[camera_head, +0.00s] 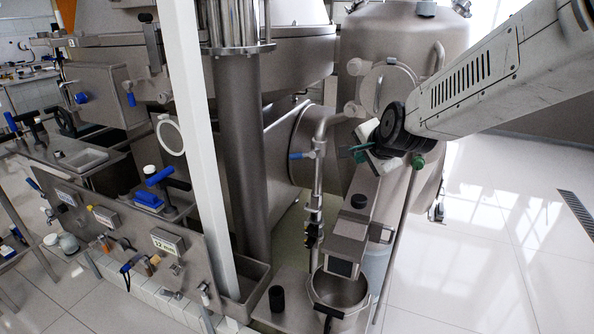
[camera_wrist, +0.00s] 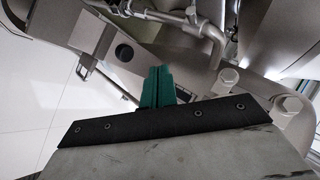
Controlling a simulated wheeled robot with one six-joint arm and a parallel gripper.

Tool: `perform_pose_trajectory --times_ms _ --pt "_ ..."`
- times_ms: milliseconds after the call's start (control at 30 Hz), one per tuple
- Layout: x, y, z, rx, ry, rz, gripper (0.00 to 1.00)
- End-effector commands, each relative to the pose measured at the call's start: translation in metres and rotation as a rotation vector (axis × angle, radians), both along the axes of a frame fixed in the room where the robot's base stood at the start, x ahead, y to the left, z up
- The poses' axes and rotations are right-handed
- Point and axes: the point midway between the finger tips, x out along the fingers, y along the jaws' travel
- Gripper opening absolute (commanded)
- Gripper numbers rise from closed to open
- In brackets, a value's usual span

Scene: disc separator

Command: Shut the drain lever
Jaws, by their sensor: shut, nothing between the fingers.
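My gripper (camera_head: 358,150) is to the right of the pipe lever, near the front of the big tank, apart from that lever. Its green fingers (camera_wrist: 157,88) are together and empty in the wrist view. No blue handle shows clearly in the wrist view, where steel pipes and a bracket lie beyond the fingers.
A round steel tank (camera_head: 400,60) stands behind my arm. A steel pot (camera_head: 340,290) is low in front, below a boxy steel chute (camera_head: 352,225). A white post (camera_head: 190,120) rises at left beside the control panel (camera_head: 130,230). The tiled floor (camera_head: 490,260) at right is clear.

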Motion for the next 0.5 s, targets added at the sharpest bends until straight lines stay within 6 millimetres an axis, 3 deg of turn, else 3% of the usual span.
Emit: perform_pose_trajectory --times_ms 100,200,333,500 --pt "0.055 0.038 -0.030 0.167 -0.081 -0.127 0.00" --pt "0.092 0.065 -0.055 0.323 -0.161 -0.234 0.00" --pt "0.128 0.099 -0.095 0.527 -0.264 -0.352 0.00" --pt "0.151 0.132 -0.142 0.800 -0.408 -0.466 0.00"
